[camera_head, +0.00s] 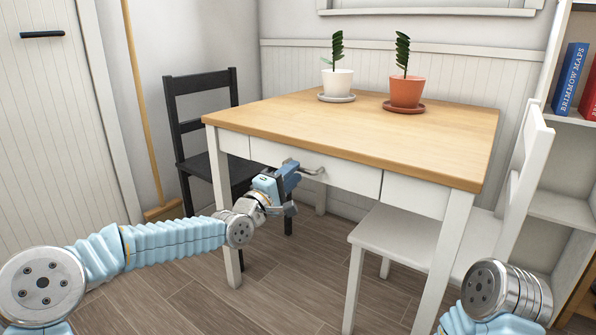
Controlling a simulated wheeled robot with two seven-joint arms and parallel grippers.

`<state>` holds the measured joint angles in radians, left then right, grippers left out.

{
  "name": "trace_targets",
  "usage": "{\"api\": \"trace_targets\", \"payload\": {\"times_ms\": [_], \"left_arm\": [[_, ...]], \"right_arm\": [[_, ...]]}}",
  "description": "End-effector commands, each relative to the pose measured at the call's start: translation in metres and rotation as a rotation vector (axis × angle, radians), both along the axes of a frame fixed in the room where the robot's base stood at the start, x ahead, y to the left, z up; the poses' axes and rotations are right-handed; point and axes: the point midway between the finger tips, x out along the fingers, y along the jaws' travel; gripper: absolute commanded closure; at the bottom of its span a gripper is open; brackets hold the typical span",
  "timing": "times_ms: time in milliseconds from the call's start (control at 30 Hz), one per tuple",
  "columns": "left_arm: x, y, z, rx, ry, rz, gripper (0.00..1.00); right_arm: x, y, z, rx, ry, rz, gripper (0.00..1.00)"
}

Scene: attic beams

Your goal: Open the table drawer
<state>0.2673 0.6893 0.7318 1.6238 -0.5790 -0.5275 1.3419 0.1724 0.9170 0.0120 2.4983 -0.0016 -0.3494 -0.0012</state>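The table (420,133) has a light wood top and white legs and apron. The drawer front (345,176) is white, sits in the table's front and looks flush with the apron. Its metal handle (314,171) sticks out, with its left end partly hidden by my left gripper. My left gripper (291,187) is in front of the drawer, at the handle's left end. I cannot tell whether it touches the handle, or how far its fingers are apart. My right arm shows at the lower right, but its gripper is out of view.
A white chair (400,239) stands at the table's right, a black chair (203,118) behind its left side. A white pot (338,83) and an orange pot (406,91) with plants stand on the top. Wood floor (285,275) in front is clear.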

Motion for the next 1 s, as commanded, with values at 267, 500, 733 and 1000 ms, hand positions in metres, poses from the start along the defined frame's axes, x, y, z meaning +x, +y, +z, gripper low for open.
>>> {"api": "trace_targets", "payload": {"times_ms": [267,500,733,1000], "left_arm": [[0.023,-0.017,0.005,0.001,0.001,-0.001,0.71],[0.024,-0.017,0.005,0.001,0.002,0.000,0.71],[0.023,-0.017,0.005,0.001,0.002,0.000,1.00],[0.023,-0.017,0.004,0.002,0.002,-0.001,1.00]], "right_arm": [[0.000,0.000,0.001,0.000,0.000,0.000,0.57],[0.000,0.000,0.001,0.000,0.000,0.000,0.57],[0.000,0.000,0.001,0.000,0.000,0.000,0.57],[0.000,0.000,0.001,0.000,0.000,0.000,0.57]]}}
